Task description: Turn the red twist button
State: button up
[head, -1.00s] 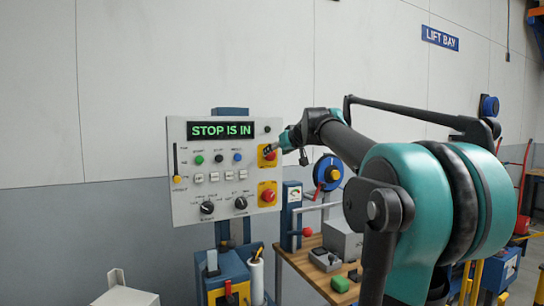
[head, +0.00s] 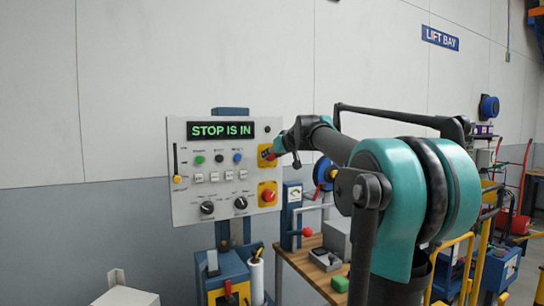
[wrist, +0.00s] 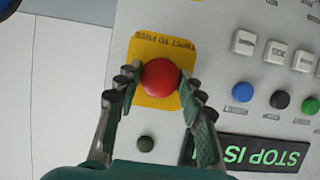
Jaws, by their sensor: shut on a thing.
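The red twist button (wrist: 160,77) is round and sits on a yellow plate marked "TWIST TO FREE" (wrist: 150,50). In the head view this is the upper yellow plate (head: 262,148) at the panel's right edge, and the button there is mostly hidden by my gripper (head: 275,152). In the wrist view my gripper (wrist: 160,84) has one finger on each side of the button, shut on it. The panel display (head: 221,130) reads "STOP IS IN" in green.
A second red button (head: 268,195) on a yellow plate sits lower on the panel. Small coloured buttons (head: 219,158), white keys (head: 214,177) and black knobs (head: 207,208) fill the panel's left and middle. A wooden bench (head: 290,262) stands below right.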

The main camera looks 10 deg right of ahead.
jog(key=shift+c, duration=1.1)
jog(key=m+y, duration=0.1)
jog(key=m, duration=0.1)
jog(key=shift+d+m+y, duration=0.2)
jog(key=shift+m+y, duration=0.2)
jog(key=shift+m+g+y, duration=0.3)
jog(key=shift+m+y, duration=0.7)
jog(key=shift+m, duration=0.2)
jog(key=o, duration=1.2)
jog(key=shift+c, duration=0.2)
